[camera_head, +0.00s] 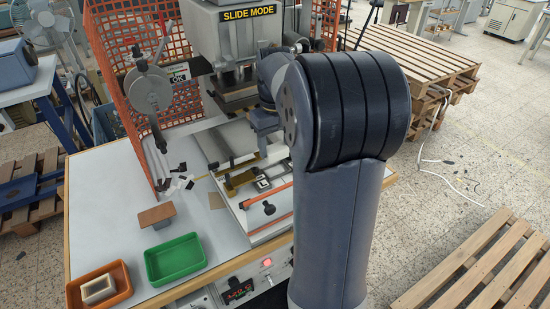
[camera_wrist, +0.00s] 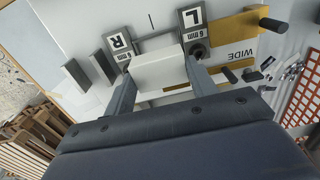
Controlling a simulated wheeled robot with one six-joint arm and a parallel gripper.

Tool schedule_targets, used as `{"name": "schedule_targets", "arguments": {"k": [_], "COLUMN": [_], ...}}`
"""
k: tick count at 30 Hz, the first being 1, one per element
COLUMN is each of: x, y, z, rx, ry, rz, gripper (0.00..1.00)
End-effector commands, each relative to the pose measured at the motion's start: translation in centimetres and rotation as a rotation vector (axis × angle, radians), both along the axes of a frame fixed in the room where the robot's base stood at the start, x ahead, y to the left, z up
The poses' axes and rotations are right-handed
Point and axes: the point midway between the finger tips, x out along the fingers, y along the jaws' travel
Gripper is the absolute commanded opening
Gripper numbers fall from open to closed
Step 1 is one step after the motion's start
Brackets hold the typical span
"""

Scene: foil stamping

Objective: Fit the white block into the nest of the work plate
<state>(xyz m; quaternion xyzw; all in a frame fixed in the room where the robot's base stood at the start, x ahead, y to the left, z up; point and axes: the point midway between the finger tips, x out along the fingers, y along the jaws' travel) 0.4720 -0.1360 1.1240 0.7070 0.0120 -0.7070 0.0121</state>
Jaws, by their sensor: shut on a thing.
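In the wrist view my gripper (camera_wrist: 159,66) is shut on the white block (camera_wrist: 162,74), one finger on each side. The block is beside two grey stops, one marked R (camera_wrist: 119,42) and one marked L (camera_wrist: 194,24), both reading 6 mm. The pale work plate (camera_wrist: 85,14) lies beyond and below the block. The nest is not clearly seen, and I cannot tell whether the block touches the plate. Part of the work fixture (camera_head: 264,222) shows left of my arm.
The stamping head (camera_head: 236,80) is above the bench.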

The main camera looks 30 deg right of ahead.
Motion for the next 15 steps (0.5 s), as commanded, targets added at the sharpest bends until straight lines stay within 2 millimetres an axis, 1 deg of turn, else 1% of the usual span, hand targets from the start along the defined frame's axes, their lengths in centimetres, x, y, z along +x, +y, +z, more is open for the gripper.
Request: {"name": "schedule_targets", "arguments": {"k": [5, 10, 12, 15], "x": [0.0, 0.0, 0.0, -0.1], "y": [0.0, 0.0, 0.0, 0.0], "z": [-1.6, -4.2, -4.9, -5.3], "rx": [0.001, 0.001, 0.001, 0.001], "ry": [0.003, 0.003, 0.002, 0.003], "rz": [0.0, 0.0, 0.0, 0.0], "gripper": [0.27, 0.27, 0.27, 0.27]}}
